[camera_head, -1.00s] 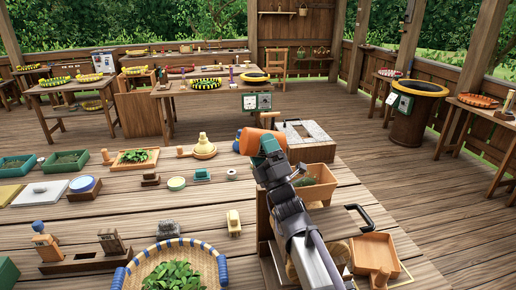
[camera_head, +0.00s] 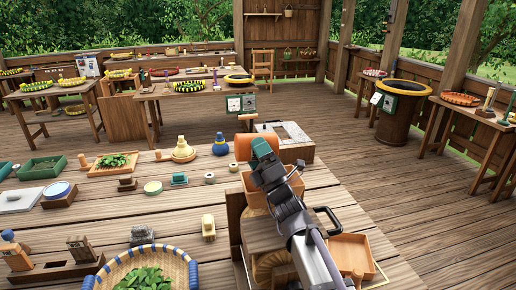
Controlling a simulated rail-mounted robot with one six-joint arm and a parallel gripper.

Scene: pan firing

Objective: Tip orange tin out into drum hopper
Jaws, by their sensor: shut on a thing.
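The orange tin (camera_head: 243,148) is held at the end of my arm. My gripper (camera_head: 262,150) is shut on it from the right side. The tin is in the air, just behind and above an open tan wooden box, which looks like the drum hopper (camera_head: 251,198). The hopper sits on a wooden machine with a black crank handle (camera_head: 328,218). My arm crosses in front of the hopper and hides much of its inside. I cannot see the tin's contents.
A basket of green leaves (camera_head: 147,278), trays and small pots cover the bench to the left. A blue jug (camera_head: 220,147) stands just left of the tin. A tan tray (camera_head: 351,254) lies at the lower right. Floor is open on the right.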

